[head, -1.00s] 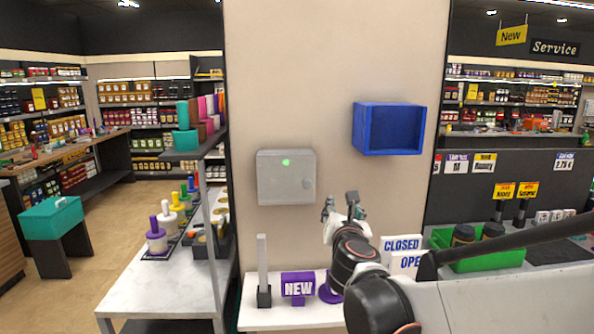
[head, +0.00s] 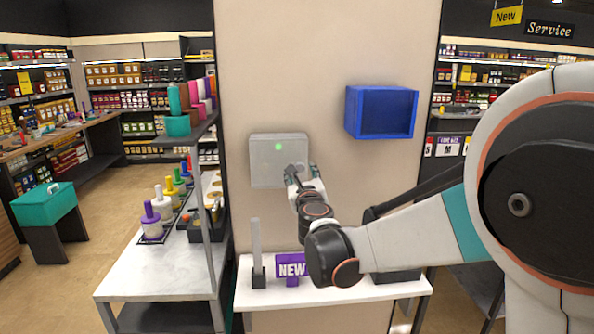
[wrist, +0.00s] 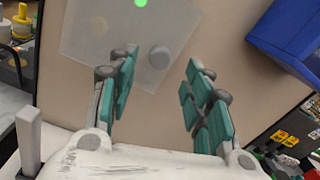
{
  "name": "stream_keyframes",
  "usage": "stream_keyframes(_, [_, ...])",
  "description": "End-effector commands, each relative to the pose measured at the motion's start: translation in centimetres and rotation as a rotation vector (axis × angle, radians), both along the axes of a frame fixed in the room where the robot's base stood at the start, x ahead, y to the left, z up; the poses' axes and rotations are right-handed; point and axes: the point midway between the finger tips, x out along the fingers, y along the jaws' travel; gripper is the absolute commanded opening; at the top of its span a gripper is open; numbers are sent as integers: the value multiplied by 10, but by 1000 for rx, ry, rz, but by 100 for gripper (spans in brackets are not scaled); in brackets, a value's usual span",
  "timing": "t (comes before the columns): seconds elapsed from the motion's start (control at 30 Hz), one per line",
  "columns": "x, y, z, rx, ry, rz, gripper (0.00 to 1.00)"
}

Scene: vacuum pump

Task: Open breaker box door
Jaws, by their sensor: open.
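The breaker box (head: 264,162) is a pale grey box on the beige wall, with a green light on its front. Its door looks shut. In the wrist view the box (wrist: 105,45) is at the upper left, with a round knob (wrist: 159,56) near its right edge. My gripper (head: 303,172) is in front of the box's lower right part and hides the knob in the head view. In the wrist view my gripper (wrist: 160,80) has its teal-padded fingers wide apart with nothing between them. The knob lies beyond the fingertips, between them in the picture; contact cannot be told.
An open blue wall box (head: 382,112) hangs right of the breaker box. Below stands a white table (head: 330,291) with a purple NEW sign (head: 291,268) and a grey upright post (head: 256,250). A shelf unit (head: 165,270) with several coloured pegs stands at left.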

Motion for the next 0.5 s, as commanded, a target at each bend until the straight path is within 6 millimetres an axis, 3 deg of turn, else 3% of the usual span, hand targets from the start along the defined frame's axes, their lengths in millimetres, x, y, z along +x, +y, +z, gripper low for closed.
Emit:
stream_keyframes(0.2, [42, 0, -1, 1, 0, -1, 46])
stream_keyframes(0.5, [70, 0, 0, 1, 0, 0, 46])
